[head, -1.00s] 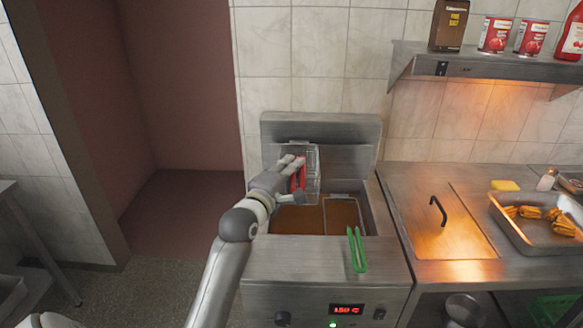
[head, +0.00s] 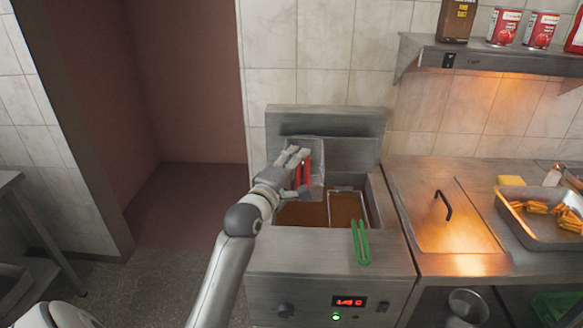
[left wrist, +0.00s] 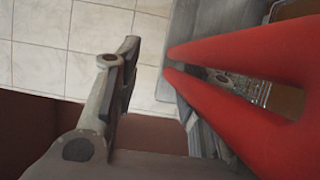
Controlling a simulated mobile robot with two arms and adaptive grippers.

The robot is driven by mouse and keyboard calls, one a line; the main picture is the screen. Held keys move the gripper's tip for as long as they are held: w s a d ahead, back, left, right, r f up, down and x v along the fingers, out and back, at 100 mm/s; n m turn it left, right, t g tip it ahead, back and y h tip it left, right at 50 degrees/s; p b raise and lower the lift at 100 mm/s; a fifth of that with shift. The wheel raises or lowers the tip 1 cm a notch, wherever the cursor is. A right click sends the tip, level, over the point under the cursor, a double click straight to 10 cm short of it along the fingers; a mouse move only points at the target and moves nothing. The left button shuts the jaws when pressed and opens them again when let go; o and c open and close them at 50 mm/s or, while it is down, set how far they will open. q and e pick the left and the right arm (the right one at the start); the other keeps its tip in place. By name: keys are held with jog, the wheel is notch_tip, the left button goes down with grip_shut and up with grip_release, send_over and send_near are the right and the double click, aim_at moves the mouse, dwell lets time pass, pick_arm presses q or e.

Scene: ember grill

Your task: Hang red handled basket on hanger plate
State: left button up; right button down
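The red-handled basket has a wire mesh body (head: 318,178) and a red handle (head: 306,172). Whether the basket touches the plate I cannot tell. In the left wrist view the red handle (left wrist: 245,90) fills the right side, with one gripper finger (left wrist: 125,75) to its left. The other finger is hidden there. My right gripper is not in view.
A green-handled basket (head: 361,243) sits in the right part of the fryer (head: 325,264). To the right are a counter with a black-handled lid (head: 440,215) and a tray of fried food (head: 515,225). A shelf (head: 490,58) with cans hangs above the counter.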

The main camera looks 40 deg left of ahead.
pick_arm(q)
jog(key=s+d, duration=0.1)
jog(key=s, duration=1)
jog(key=shift+s+d, duration=0.2)
jog(key=shift+s, duration=0.2)
